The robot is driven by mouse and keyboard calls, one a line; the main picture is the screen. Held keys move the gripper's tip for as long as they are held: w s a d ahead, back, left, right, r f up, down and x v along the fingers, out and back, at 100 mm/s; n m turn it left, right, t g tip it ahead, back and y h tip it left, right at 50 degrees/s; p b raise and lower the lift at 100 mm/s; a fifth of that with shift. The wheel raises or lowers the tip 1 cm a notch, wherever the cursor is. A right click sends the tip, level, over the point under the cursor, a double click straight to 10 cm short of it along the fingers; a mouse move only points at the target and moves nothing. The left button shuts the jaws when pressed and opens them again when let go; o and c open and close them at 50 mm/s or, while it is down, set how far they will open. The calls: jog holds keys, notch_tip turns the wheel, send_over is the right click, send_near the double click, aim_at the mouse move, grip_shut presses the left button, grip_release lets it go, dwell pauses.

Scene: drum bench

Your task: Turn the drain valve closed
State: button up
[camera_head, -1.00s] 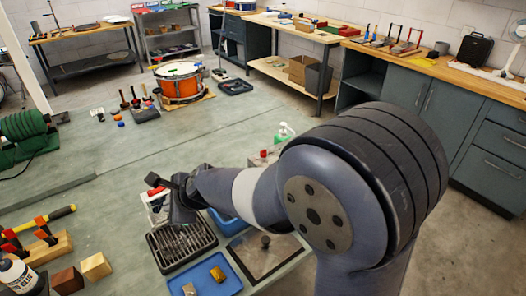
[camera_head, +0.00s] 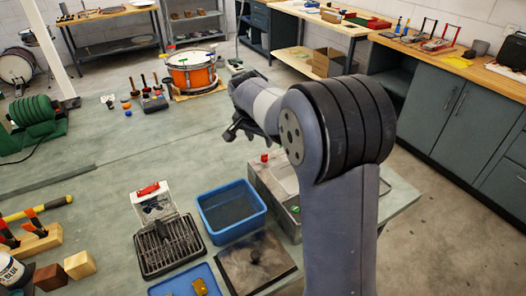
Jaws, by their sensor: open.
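A grey metal basin (camera_head: 263,184) stands on the bench, partly hidden behind my arm. A small red knob (camera_head: 265,157) shows at its far left edge; it may be the drain valve's handle, but I cannot tell its position. My gripper (camera_head: 236,133) is open, dark and seen from the side, up and to the left of the red knob in the picture. It appears empty and apart from the knob. A blue tub (camera_head: 232,208) stands left of the basin.
A black ribbed tray (camera_head: 168,246), a white box with a red top (camera_head: 152,203) and a dark square plate (camera_head: 254,262) lie near the tub. An orange drum (camera_head: 192,73) stands at the back. The bench's middle left is clear.

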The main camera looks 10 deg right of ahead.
aim_at(264, 155)
jog(key=p+x, duration=0.2)
jog(key=x, duration=0.8)
jog(key=shift+f, duration=0.3)
jog(key=shift+c, duration=0.2)
grip_shut()
